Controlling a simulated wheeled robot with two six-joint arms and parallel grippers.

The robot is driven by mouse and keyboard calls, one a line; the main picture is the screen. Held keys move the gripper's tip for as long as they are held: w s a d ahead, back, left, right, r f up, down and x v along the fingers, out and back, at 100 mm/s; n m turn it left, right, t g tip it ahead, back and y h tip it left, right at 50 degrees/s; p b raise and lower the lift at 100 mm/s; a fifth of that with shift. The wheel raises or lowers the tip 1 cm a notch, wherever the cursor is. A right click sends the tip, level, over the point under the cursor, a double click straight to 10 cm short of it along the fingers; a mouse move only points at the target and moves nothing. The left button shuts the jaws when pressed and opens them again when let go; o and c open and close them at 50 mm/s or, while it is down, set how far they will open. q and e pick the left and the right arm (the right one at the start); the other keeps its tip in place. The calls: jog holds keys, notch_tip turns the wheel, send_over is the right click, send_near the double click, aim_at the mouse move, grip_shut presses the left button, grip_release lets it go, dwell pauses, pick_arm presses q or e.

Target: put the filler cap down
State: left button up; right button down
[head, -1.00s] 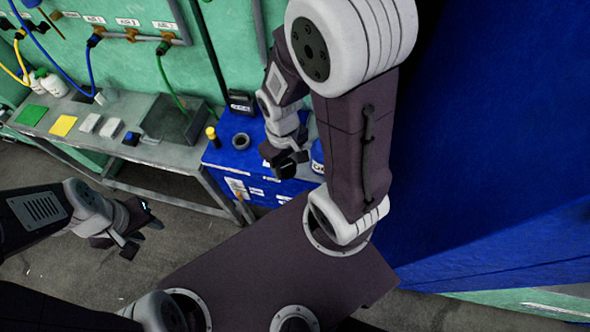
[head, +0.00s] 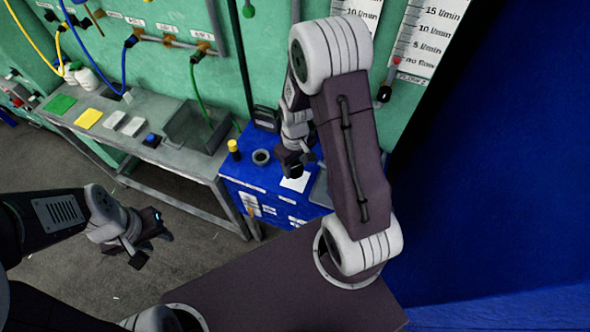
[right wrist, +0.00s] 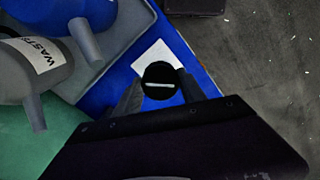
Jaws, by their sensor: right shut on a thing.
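The filler cap (right wrist: 158,82) is round and black with a pale bar across its top. My right gripper (right wrist: 158,92) is shut on it, one finger on each side, in the right wrist view. In the head view this gripper (head: 296,168) is over the blue cabinet (head: 236,189), and the cap is a dark shape at its tip. A white sheet (head: 295,184) lies on the cabinet top just below; it also shows beside the cap in the right wrist view (right wrist: 155,56). My left gripper (head: 150,246) hangs empty over the floor, its fingers apart.
A dark ring-shaped opening (head: 262,157) and a yellow-topped dark bottle (head: 234,149) are left of the right gripper. A grey workbench (head: 130,120) stands further left. A grey container with a label (right wrist: 35,62) is at the left of the right wrist view.

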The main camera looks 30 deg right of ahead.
aim_at(296, 173)
jog(key=shift+w+d+f, duration=0.2)
jog(key=shift+s, duration=0.1)
notch_tip(296, 173, down, 4)
jog(key=shift+s+r, duration=0.1)
jog(key=shift+r, duration=0.15)
jog(key=shift+w+f, duration=0.2)
jog(key=shift+f, duration=0.05)
jog(key=shift+s+f, duration=0.2)
jog(key=c, duration=0.7)
grip_release()
jog(key=shift+r, duration=0.1)
pick_arm(q)
jog(key=shift+s+r, duration=0.2)
pick_arm(e)
jog(key=shift+w, duration=0.1)
